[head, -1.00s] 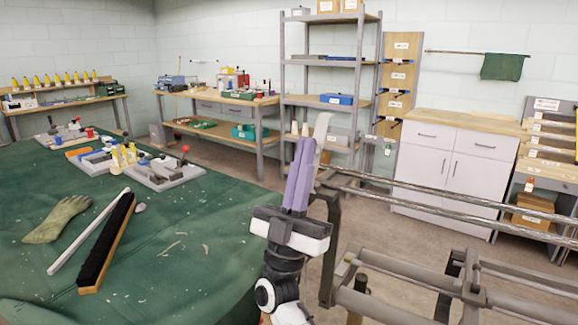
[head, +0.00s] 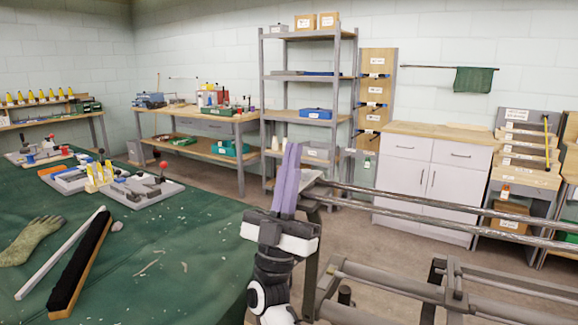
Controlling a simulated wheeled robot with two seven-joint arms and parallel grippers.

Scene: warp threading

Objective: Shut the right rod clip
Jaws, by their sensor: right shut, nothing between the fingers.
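My right gripper (head: 291,152) has two purple fingers pressed together, pointing up, with nothing between them. It is at the left end of the loom frame's metal rods (head: 420,202). A small pale grey piece (head: 309,178), which looks like the right rod clip, shows just right of the fingers at the rod end. It lies low, close to the rods. The fingers partly cover it, so I cannot tell whether it is fully shut or touching them. My left gripper is not in view.
The loom's dark frame (head: 310,245) and lower bars (head: 392,283) fill the lower right. A green-covered table (head: 180,235) on the left holds a black brush (head: 82,262), a white stick (head: 62,252) and a glove (head: 30,241). Shelves and a cabinet (head: 432,180) stand well behind.

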